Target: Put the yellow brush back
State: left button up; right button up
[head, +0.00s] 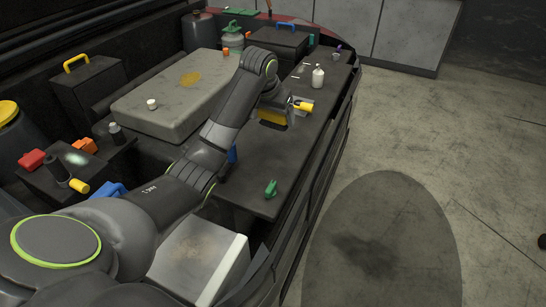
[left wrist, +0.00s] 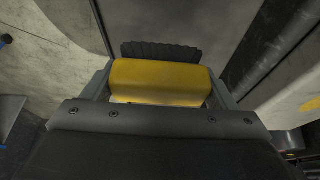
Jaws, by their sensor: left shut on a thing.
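The yellow brush is a yellow block with dark bristles. In the left wrist view the brush (left wrist: 160,80) sits between the two fingers, its bristles showing beyond it. My left gripper (left wrist: 160,92) is shut on it. In the head view the brush (head: 272,116) shows below the left gripper (head: 274,108), over the dark worktop (head: 265,160). I cannot tell whether the bristles touch the worktop. My right gripper is not in view.
A yellow-ended item (head: 303,106) lies just right of the brush, with a white bottle (head: 318,77) behind it. A green clip-like item (head: 271,188) stands nearer on the worktop. A grey case (head: 175,95) lies to the left. The worktop's middle is mostly clear.

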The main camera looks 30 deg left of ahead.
pick_arm(q)
jog(key=shift+f, duration=0.1)
jog(key=shift+f, duration=0.35)
jog(key=p, duration=0.1)
send_over(276, 148)
jog(key=s, duration=0.2)
jog(key=f, duration=0.7)
jog(key=shift+w+d+f, duration=0.1)
jog(key=shift+w+f, duration=0.05)
jog(key=shift+w, duration=0.1)
jog(key=shift+f, duration=0.7)
jog(key=shift+f+p, duration=0.15)
jog(key=shift+p, duration=0.15)
jog(key=o, duration=1)
